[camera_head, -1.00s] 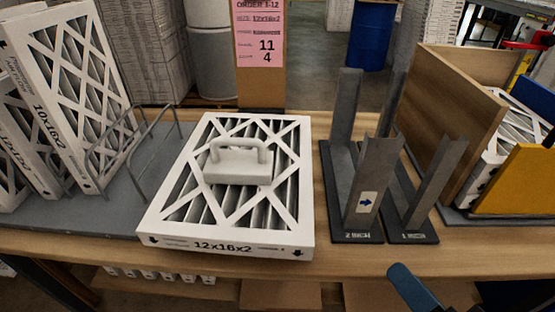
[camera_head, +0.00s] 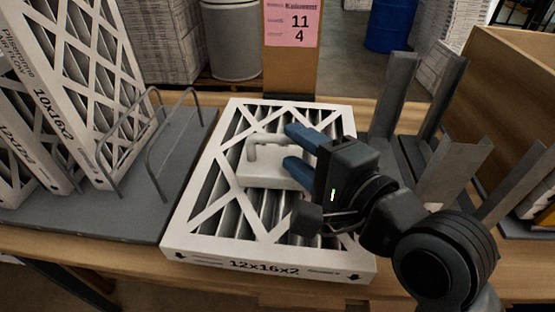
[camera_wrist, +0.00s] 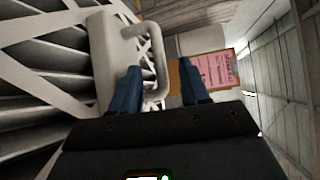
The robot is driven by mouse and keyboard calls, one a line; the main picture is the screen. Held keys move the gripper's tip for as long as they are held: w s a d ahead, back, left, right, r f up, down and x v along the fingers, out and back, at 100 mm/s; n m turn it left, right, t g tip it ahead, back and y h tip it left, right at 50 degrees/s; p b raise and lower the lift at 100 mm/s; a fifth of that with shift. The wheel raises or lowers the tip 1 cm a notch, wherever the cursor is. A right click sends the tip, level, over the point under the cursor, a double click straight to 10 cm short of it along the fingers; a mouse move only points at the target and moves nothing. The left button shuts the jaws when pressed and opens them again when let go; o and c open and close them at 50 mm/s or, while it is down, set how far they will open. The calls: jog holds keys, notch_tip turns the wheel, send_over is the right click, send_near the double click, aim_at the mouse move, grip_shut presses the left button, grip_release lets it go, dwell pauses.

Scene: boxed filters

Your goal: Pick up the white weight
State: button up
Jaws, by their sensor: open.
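The white weight (camera_head: 262,172) is a block with a loop handle, lying on top of a flat white boxed filter (camera_head: 215,248) marked 12x16x2. My gripper (camera_head: 291,151) is open, with two blue fingers at the right end of the weight, pointing left. The gripper body hides the right part of the weight in the head view. In the wrist view the weight (camera_wrist: 108,62) is at left and its handle (camera_wrist: 160,75) reaches toward the space between the fingers (camera_wrist: 160,88). Whether a finger touches the handle is not clear.
Upright filters (camera_head: 85,85) stand in a wire rack (camera_head: 150,150) on the left. Grey metal stands (camera_head: 398,85) and a wooden box (camera_head: 510,75) are on the right. A pink order sign (camera_head: 291,22) stands behind the filter.

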aim_at(284, 141)
jog(key=shift+x, duration=2.3)
jog(key=shift+a, duration=0.1)
jog(key=shift+c, duration=0.4)
grip_shut()
jog(key=shift+f, duration=0.1)
